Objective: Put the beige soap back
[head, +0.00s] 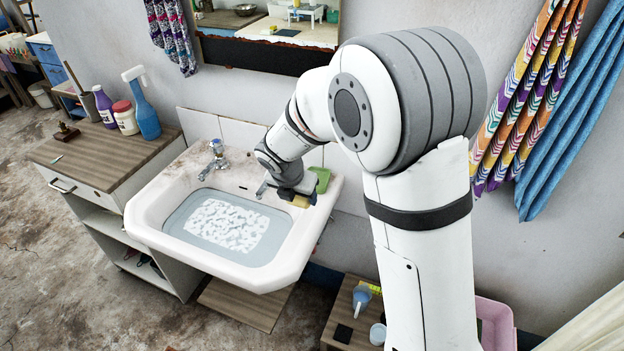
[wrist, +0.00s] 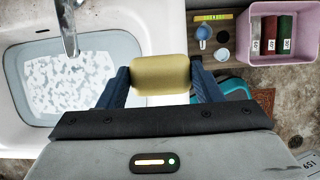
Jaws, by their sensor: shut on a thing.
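The beige soap (wrist: 160,75) is held between the two blue fingers of my gripper (wrist: 160,82) in the wrist view. In the head view my gripper (head: 300,195) is over the right rim of the washbasin (head: 150,222), and the soap (head: 300,202) shows just under it. A green dish-like thing (head: 321,178) stands on the back right corner of the basin, right beside my gripper. Its inside is not clearly seen, and it does not show in the wrist view.
The metal tap (head: 215,155) is left of my gripper; water with white foam fills the basin. A low wooden stand (head: 340,320) with small items and a pink bin (head: 497,322) are below right. Bottles (head: 142,105) stand on the left cabinet.

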